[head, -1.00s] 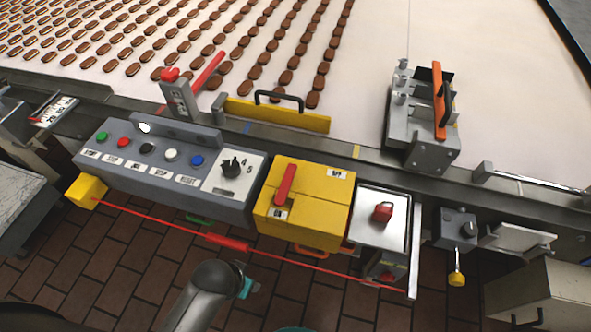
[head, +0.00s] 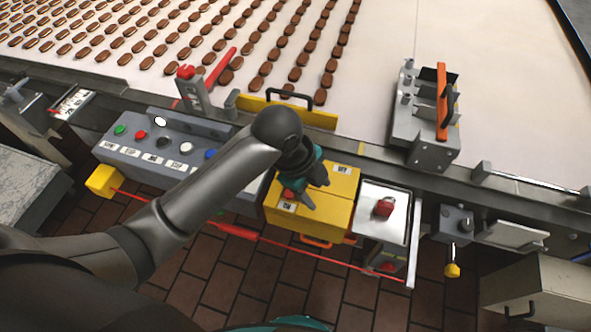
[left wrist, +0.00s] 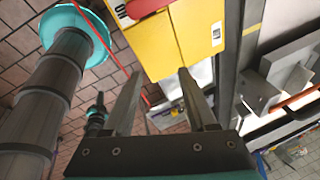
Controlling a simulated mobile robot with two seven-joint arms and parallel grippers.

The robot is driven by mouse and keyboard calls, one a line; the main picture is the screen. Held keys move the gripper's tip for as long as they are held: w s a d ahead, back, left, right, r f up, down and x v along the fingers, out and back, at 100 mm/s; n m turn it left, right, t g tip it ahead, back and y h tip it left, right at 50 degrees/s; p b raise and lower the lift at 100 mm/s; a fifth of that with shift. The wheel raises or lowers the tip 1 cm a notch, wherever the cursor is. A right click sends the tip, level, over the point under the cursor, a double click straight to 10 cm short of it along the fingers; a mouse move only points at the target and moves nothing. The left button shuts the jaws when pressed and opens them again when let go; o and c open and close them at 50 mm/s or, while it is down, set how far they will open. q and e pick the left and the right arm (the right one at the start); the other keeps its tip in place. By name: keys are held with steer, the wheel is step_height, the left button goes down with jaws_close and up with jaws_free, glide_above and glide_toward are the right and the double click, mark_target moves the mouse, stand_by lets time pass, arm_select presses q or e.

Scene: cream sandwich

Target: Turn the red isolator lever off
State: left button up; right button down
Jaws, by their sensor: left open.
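The yellow isolator box (head: 335,190) sits on the front of the machine. Its red lever (head: 288,195) is mostly hidden behind my left gripper (head: 302,188) in the head view. The left gripper is open, over the box's left part, with its fingers near the lever. In the left wrist view the yellow box (left wrist: 165,45) is at the top, with part of the red lever (left wrist: 146,7) at the upper edge beside the ON label. The open fingers (left wrist: 160,80) point toward the box with nothing between them. I cannot tell whether they touch the lever.
A grey button panel (head: 125,148) is left of the box. A red pull cord (head: 235,231) runs below. A yellow guard (head: 315,116) and the conveyor with brown biscuits lie behind.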

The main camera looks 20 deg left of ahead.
arm_select(q)
steer(key=w+a+r+m+g+y, duration=0.25)
steer(key=w+a+r+m, duration=0.3)
steer(key=r+m, duration=0.7)
steer(key=f, duration=0.5)
steer(key=f+m, duration=0.1)
steer(key=f, duration=0.5)
steer(key=f+m, duration=0.1)
steer(key=f, duration=0.5)
steer(key=shift+a+t+y, duration=0.25)
steer(key=shift+y, duration=0.1)
steer(key=shift+c, duration=0.2)
jaws_close()
